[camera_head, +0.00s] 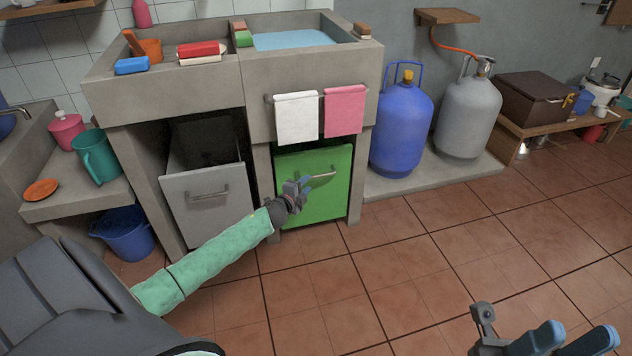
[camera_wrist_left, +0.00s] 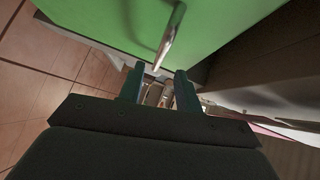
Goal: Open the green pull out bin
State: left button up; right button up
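The green pull out bin (camera_head: 328,203) is set under the counter, its front flush in its bay, so it looks closed. Its silver handle (camera_head: 320,176) runs across the upper front. My left gripper (camera_head: 303,184) is at the left end of this handle in the head view. In the left wrist view my left gripper (camera_wrist_left: 160,90) has its two fingers apart, with the handle (camera_wrist_left: 170,38) just beyond the fingertips and roughly between them. The green front also fills the top of that view (camera_wrist_left: 115,22). My right gripper (camera_head: 560,340) is at the bottom right, far from the bin, its fingers apart.
A grey pull out bin (camera_head: 208,203) stands open left of the green one. White (camera_head: 297,118) and pink (camera_head: 344,110) towels hang above the green bin. Blue (camera_head: 400,125) and grey (camera_head: 466,115) gas cylinders stand to the right. The tiled floor (camera_head: 410,265) in front is clear.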

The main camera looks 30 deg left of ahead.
aim_at(315, 176)
pick_arm(q)
jog(key=shift+w+a+f+b, duration=0.1)
jog(key=shift+w+f+b, duration=0.15)
jog(key=shift+w, duration=0.95)
jog(key=shift+w+a+f+b, duration=0.1)
jog(key=shift+w+b, duration=0.2)
jog(key=shift+w, duration=0.95)
jog(key=shift+w+a+f+b, duration=0.1)
jog(key=shift+w+f+b, duration=0.15)
jog(key=shift+w, duration=0.95)
grip_shut()
jog(key=shift+d, duration=0.1)
